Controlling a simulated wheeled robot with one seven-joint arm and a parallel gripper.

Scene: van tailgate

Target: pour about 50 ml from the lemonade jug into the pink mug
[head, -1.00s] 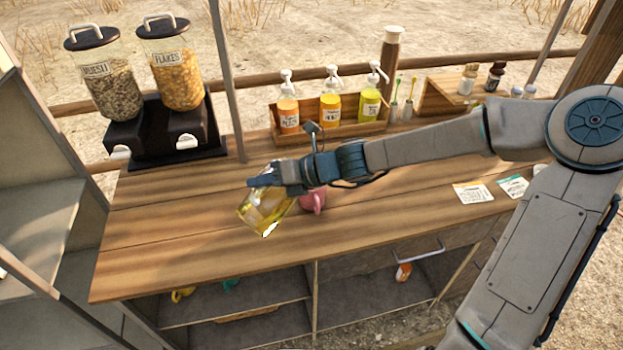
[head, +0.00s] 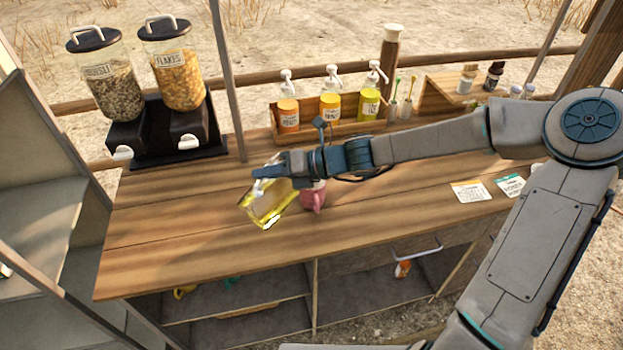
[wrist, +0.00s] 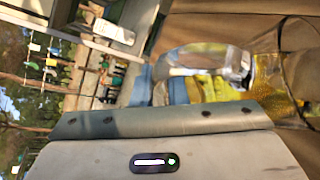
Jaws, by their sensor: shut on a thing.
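The lemonade jug (head: 266,208) is clear with yellow liquid in it. My gripper (head: 268,172) is shut on it and holds it tilted over the wooden counter. The jug also shows in the wrist view (wrist: 268,85), close in front of the fingers. The pink mug (head: 313,199) stands on the counter just right of the jug, partly hidden behind my gripper. I cannot see into the mug, and no stream of liquid is clear to see.
Two cereal dispensers (head: 180,75) stand at the back left of the counter (head: 190,240). A wooden rack (head: 310,125) with several pump bottles is behind my arm. Two printed cards (head: 469,191) lie at the right. The counter's front left is clear.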

